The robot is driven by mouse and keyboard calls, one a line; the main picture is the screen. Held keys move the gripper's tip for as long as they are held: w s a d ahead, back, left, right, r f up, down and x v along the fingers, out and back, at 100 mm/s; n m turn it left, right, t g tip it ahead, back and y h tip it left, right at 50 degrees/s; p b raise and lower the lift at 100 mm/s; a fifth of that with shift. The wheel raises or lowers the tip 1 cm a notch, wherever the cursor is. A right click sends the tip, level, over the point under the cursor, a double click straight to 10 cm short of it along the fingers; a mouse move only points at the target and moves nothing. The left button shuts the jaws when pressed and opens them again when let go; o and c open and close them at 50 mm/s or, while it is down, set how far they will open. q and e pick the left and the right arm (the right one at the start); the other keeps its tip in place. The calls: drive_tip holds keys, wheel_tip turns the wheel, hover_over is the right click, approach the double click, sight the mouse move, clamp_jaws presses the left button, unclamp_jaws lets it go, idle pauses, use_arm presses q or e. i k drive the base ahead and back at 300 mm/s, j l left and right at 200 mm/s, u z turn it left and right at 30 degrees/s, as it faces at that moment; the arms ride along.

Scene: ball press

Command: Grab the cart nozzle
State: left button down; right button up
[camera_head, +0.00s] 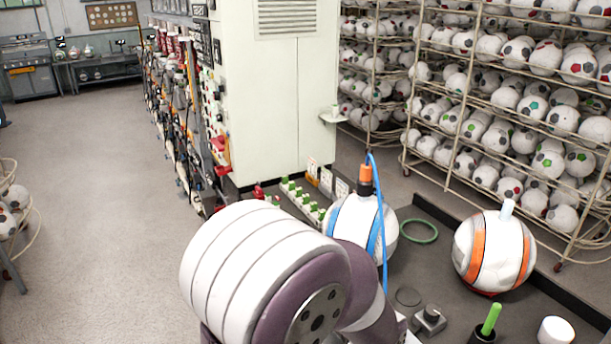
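An orange and dark nozzle-like fitting (365,179) with a thin blue hose (378,205) stands on top of a white ball with blue stripes (346,222), just right of centre. I cannot tell for sure that this fitting is the cart nozzle. A large white and purple link of my own arm fills the bottom centre and hides part of the cart top and the ball's lower left side. Neither of my grippers shows in the head view.
A white ball with orange stripes (497,252) and a pale plug on top sits to the right. A green ring (418,231), green stick (490,318), white cylinder (556,331) and small grey block (429,320) are nearby. Ball racks (480,110) stand behind; floor (100,180) at left is clear.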

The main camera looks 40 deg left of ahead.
sight(364, 187)
drive_tip(key=i+l+u, duration=0.1)
drive_tip(key=u, duration=1.15)
